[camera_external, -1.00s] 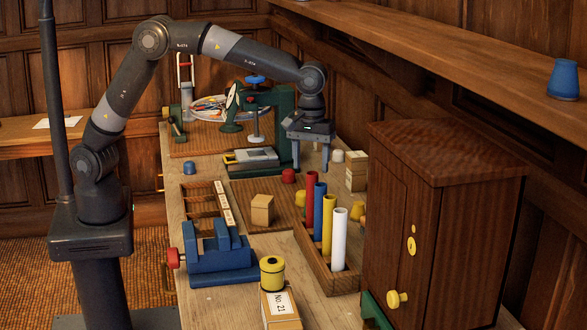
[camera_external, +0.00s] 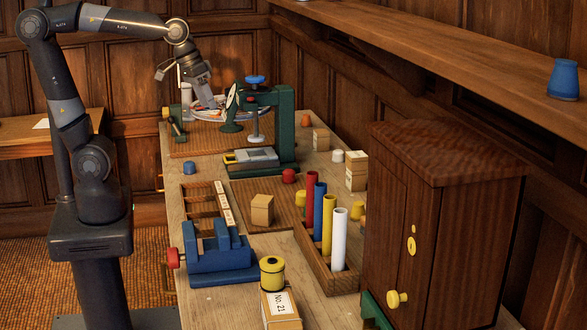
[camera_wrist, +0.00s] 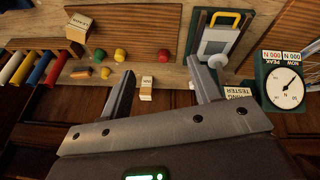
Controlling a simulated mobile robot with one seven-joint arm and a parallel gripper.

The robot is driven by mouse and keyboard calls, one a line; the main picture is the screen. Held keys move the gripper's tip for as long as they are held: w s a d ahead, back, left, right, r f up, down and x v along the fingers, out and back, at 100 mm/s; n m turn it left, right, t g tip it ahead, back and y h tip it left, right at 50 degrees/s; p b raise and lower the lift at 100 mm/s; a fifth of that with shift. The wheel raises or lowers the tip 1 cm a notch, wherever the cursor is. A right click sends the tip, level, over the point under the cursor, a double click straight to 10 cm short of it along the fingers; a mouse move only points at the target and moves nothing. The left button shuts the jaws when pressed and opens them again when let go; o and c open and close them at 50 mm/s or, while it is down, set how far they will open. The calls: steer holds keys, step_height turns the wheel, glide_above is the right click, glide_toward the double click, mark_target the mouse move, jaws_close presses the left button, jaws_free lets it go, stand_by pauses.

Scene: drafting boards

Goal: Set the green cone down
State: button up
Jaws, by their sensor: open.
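A small green cone (camera_wrist: 100,55) shows in the wrist view on the bench top, beside a yellow piece (camera_wrist: 119,55) and near the rack of coloured tubes. I cannot make it out in the external view, where the tubes may hide it. The green cone is well away from the fingers, up and to the left.
The green press (camera_external: 284,115) stands near my gripper. The tube rack (camera_external: 313,252), blue vise (camera_external: 222,262) and wooden cabinet (camera_external: 440,235) crowd the near bench. A red piece (camera_external: 288,176) and wooden block (camera_external: 262,209) stand mid-bench. A shelf (camera_external: 450,55) runs along the right wall.

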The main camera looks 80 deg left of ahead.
steer(key=s+a+f+m+t, duration=0.1)
steer(key=s+a+f+m, duration=0.1)
steer(key=s, duration=0.7)
steer(key=shift+s+a+f+m+y, duration=0.2)
steer(key=shift+a+f+m+y, duration=0.2)
steer(key=shift+a+f, duration=0.55)
steer(key=shift+r, duration=0.1)
